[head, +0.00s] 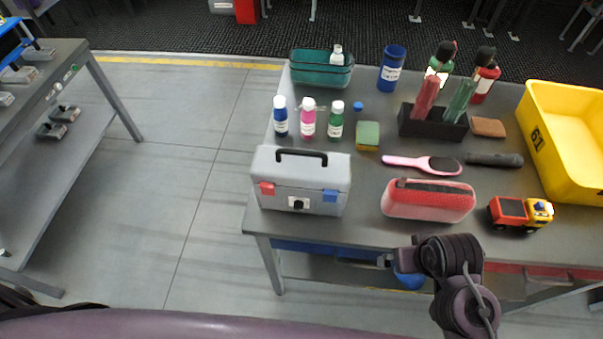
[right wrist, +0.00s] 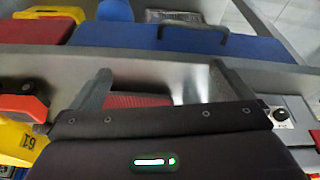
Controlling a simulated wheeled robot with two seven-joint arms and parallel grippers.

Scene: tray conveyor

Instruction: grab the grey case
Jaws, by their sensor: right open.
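The grey case (head: 302,178) stands upright at the table's near left corner in the head view. It has a black top handle, a red and a blue latch and a dark round knob. Part of its front shows at the right edge of the right wrist view (right wrist: 294,118). My right gripper (right wrist: 158,76) is open and empty in the right wrist view, with the red pouch (right wrist: 137,100) partly visible behind its fingers. My right arm is at the table's near edge, right of the case and apart from it. My left gripper is out of view.
The red pouch (head: 428,200) and toy truck (head: 520,214) lie right of the case. Small bottles (head: 308,118) stand behind it, near a sponge (head: 367,135). A yellow crate (head: 570,140) is far right. Floor left of the table is clear.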

